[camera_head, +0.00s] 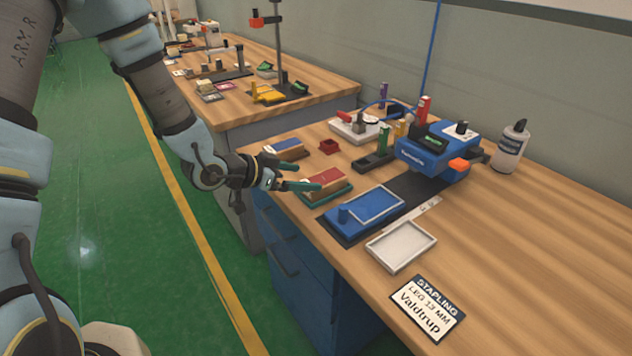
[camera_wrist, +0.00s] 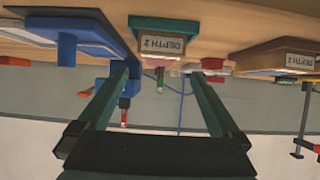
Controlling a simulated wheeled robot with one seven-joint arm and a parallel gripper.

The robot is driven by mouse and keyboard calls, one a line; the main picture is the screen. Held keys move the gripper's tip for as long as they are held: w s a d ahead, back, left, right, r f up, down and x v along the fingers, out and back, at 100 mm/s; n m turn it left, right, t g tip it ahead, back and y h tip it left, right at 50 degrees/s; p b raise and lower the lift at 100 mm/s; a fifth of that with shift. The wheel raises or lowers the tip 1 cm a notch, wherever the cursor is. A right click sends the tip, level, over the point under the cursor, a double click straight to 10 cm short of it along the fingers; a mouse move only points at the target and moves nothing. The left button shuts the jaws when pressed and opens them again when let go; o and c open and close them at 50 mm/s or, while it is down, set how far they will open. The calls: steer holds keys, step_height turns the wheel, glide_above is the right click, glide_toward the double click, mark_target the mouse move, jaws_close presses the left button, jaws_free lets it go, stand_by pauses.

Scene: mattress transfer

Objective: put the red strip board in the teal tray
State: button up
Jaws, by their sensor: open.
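The red strip board (camera_head: 327,176), a brown block with a red top, sits in the teal tray (camera_head: 346,188) near the table's front edge. The tray's rim shows around it; whether the board lies fully flat is hard to tell. In the wrist view, which is upside down, the brown block (camera_wrist: 162,43) with a "DEPTH 2" label stands on the teal tray (camera_wrist: 165,23). My gripper (camera_head: 305,177) is open and empty at the board's left side. In the wrist view its dark green fingers (camera_wrist: 157,74) are spread wide, with the block apart from them.
A blue-topped brown block (camera_head: 286,147) and a small red box (camera_head: 329,147) stand behind. A blue fixture (camera_head: 365,212), a white tray (camera_head: 401,246) and a blue stapling machine (camera_head: 435,155) are to the right. A white bottle (camera_head: 511,148) stands farther right.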

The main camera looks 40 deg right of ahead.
steer(key=shift+v, duration=2.1)
steer(key=w+a+n+t+y, duration=0.4)
steer(key=w+a, duration=0.5)
steer(key=a, duration=0.1)
steer(key=w+a+r+n+t+y, duration=0.1)
steer(key=w+a+n+y, duration=0.15)
steer(key=a, duration=0.55)
steer(key=w+a+r+n+y, duration=0.1)
steer(key=a+r+n+y, duration=0.15)
steer(key=a, duration=0.55)
steer(key=s+a+r+n+g+y, duration=0.2)
steer(key=s+a+n, duration=0.6)
steer(key=a, duration=0.4)
step_height(320, 180, up, 2)
steer(key=shift+s+a+r+g+y, duration=0.1)
steer(key=shift+s+a+g+y, duration=0.2)
steer(key=shift+s+g+y, duration=0.25)
